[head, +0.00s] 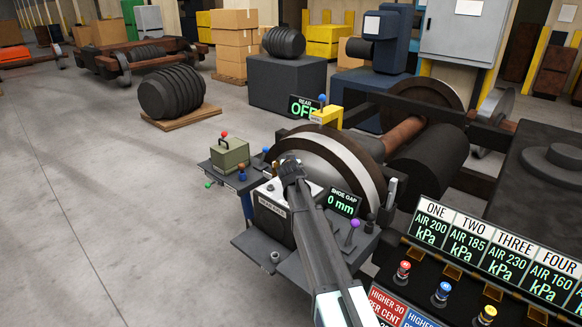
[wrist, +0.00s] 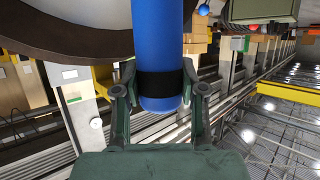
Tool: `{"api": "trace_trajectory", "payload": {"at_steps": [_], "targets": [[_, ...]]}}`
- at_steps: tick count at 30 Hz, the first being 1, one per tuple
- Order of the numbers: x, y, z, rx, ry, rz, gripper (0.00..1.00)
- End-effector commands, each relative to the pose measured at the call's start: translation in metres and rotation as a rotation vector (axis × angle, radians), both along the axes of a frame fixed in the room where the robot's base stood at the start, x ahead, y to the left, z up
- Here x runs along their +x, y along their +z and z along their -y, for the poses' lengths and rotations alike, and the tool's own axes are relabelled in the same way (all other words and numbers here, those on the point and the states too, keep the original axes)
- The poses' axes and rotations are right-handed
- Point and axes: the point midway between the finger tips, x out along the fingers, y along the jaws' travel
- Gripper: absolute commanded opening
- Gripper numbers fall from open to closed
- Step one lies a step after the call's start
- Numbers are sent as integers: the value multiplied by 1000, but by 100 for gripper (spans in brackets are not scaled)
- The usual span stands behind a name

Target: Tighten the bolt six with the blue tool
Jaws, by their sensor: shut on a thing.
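My gripper (head: 292,172) is in front of the large railcar wheel (head: 352,157), just above a grey-and-white box (head: 272,222). In the wrist view my gripper (wrist: 160,80) is shut around a blue cylindrical tool (wrist: 158,32) at its black band, with the tool's rounded blue end showing below the band. The tool's other end runs out of the top of the wrist view. In the head view my gripper and arm hide the tool. I cannot tell which bolt is bolt six; its number is not readable.
A sign (head: 343,202) reads "SHOE GAP 0 mm"; another (head: 304,108) reads "REAR OFF". A green box (head: 230,154) with a red knob stands left. A purple-knobbed lever (head: 354,228) stands close right of my arm. A control panel (head: 466,280) fills the lower right.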

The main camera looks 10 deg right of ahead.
Motion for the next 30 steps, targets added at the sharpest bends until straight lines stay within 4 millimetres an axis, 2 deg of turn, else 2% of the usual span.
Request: {"api": "trace_trajectory", "payload": {"at_steps": [24,30], "targets": [[0,46,0,0,1,4,0],[0,51,0,0,1,4,0]]}}
